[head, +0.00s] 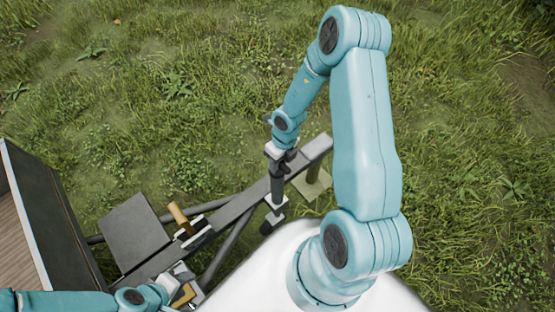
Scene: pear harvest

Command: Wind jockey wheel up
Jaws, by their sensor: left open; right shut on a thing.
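The jockey wheel's dark upright tube (277,187) stands at the drawbar (240,205), held in a pale clamp. Its dark lower end (270,224) is partly hidden by my white body. My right gripper (279,153) is above the tube, shut on what appears to be the crank handle at its top; the handle is mostly hidden by the fingers. My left gripper (184,287) is low at the left, by the near side of the drawbar, open. A yellowish part shows close to its fingers, and I cannot tell whether they touch.
The trailer bed (20,215) with dark sides stands at the left. A grey box lid (134,232) and a tan-handled lever (179,214) sit on the drawbar frame. An olive post on a plate (312,185) stands under the drawbar's far end. Open grass lies beyond.

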